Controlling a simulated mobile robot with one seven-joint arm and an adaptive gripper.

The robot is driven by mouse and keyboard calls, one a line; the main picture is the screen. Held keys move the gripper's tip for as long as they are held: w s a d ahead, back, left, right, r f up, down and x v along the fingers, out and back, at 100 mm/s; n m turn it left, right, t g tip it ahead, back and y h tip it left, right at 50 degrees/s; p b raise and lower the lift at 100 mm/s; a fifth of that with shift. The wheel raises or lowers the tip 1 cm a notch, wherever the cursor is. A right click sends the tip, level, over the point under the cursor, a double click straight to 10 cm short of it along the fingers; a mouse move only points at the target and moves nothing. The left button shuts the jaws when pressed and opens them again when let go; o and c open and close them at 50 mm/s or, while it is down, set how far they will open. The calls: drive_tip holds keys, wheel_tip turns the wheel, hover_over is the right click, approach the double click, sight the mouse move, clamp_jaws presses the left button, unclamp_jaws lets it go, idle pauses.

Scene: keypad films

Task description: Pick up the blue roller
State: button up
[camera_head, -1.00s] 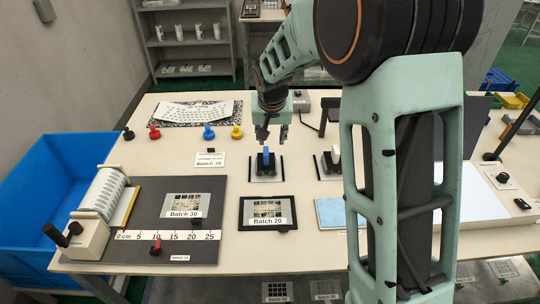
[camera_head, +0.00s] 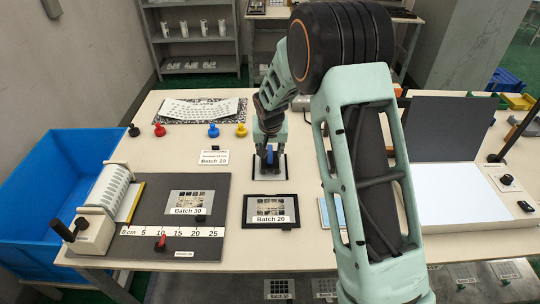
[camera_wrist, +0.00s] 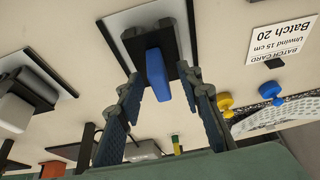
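The blue roller (camera_head: 269,155) stands upright in its black holder on a white-edged square pad on the table, seen in the head view. In the wrist view its blue handle (camera_wrist: 157,75) points toward the camera. My gripper (camera_head: 269,148) is down over it from above. In the wrist view the two fingers of my gripper (camera_wrist: 163,95) are spread on either side of the handle. Gaps show between the handle and both fingers, so the gripper is open and not holding it.
A white-handled roller (camera_wrist: 15,112) stands on its own pad beside it. The batch card (camera_wrist: 283,40) lies nearby, with yellow (camera_head: 241,130) and blue (camera_head: 213,131) knobbed pieces behind. A black-framed film (camera_head: 270,211) lies in front; a blue bin (camera_head: 50,195) stands left.

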drive_tip(key=shift+w+f, duration=0.15)
drive_tip(key=shift+f, duration=0.1)
drive_tip(key=shift+c, duration=0.3)
clamp_jaws()
drive_tip(key=shift+r, duration=0.1)
